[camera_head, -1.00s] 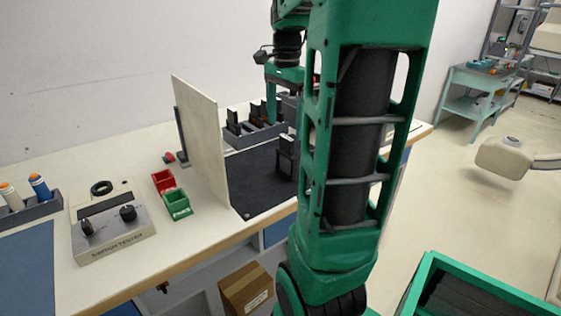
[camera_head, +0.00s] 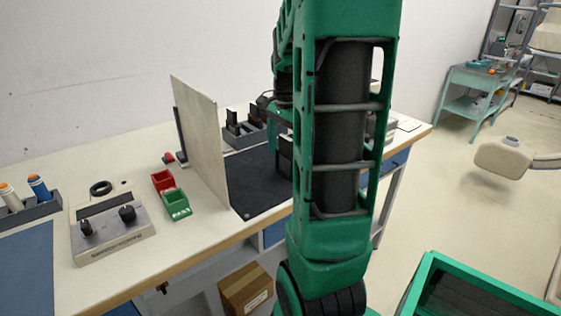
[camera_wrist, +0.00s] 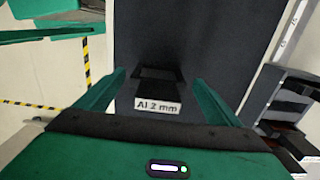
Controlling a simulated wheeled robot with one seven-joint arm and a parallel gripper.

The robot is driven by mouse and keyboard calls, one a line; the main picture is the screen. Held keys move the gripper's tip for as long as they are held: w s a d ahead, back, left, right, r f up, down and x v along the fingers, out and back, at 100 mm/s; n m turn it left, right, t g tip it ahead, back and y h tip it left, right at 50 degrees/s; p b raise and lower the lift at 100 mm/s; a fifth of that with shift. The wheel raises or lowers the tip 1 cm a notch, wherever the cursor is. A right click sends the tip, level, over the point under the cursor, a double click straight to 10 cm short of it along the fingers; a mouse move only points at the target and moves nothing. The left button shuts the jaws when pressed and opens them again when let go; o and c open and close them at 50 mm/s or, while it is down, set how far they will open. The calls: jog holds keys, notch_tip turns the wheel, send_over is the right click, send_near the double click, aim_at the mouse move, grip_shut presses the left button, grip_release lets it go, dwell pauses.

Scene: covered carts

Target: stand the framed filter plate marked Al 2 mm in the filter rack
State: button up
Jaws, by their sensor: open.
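The framed filter plate marked Al 2 mm (camera_wrist: 158,105) is dark with a white label. It shows in the middle of the wrist view, over a dark mat. My gripper (camera_wrist: 159,77) is open, with one green finger on each side of the plate. I cannot tell whether either finger touches it. In the head view the plate (camera_head: 286,146) is mostly hidden behind my arm. The grey filter rack (camera_head: 237,139) stands behind it on the bench with dark plates in it, and its right part is hidden. The rack also shows at the right of the wrist view (camera_wrist: 287,77).
A pale upright panel (camera_head: 203,140) stands left of the dark mat (camera_head: 249,190). The mat's front part is clear.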

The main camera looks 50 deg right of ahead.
jog(key=c, duration=1.3)
